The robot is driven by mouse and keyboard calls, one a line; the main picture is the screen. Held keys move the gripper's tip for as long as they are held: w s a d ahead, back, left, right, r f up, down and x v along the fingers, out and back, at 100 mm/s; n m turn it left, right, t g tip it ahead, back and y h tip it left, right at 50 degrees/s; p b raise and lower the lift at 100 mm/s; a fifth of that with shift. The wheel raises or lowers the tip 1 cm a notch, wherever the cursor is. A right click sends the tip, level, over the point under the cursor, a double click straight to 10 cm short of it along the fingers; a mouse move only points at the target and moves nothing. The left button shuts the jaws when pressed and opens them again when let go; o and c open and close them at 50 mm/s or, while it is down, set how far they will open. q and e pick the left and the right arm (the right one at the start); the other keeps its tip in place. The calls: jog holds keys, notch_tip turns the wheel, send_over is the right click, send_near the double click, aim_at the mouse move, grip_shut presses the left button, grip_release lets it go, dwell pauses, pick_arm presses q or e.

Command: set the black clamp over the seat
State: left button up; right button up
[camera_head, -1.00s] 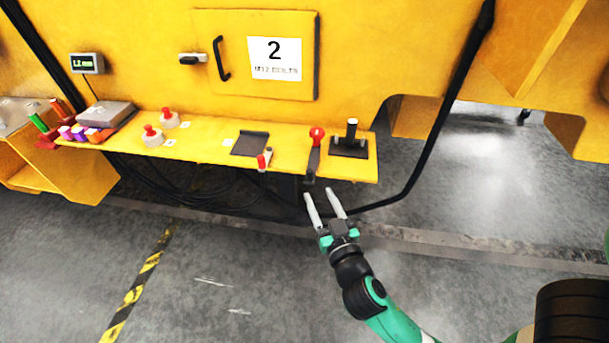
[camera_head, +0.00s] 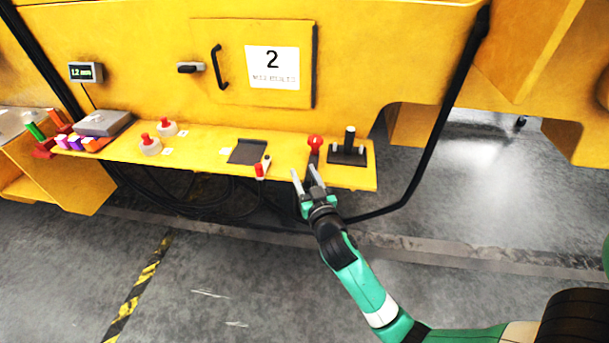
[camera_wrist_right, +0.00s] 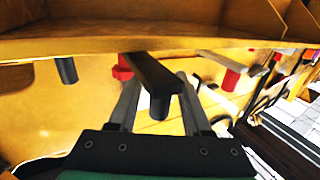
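The black clamp (camera_head: 315,157) is a dark bar with a red knob at its far end, lying across the front edge of the yellow shelf. In the right wrist view the dark bar of the clamp (camera_wrist_right: 152,72) shows between my fingers, with a dark round stub at its near end. My right gripper (camera_head: 303,171) is open at the shelf's front edge, close to the bar; its fingers (camera_wrist_right: 158,98) straddle the bar with gaps. I cannot tell for sure which part is the seat; a dark base with an upright post (camera_head: 348,153) stands right of the clamp. My left gripper is not in view.
On the yellow shelf (camera_head: 205,150) are a small red-handled part (camera_head: 261,169), a dark plate (camera_head: 248,151) and two red-knobbed pieces (camera_head: 150,146). A grey box (camera_head: 102,123) stands at the left. A black cable hangs right of the shelf.

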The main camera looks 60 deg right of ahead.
grip_shut()
dwell(1.2)
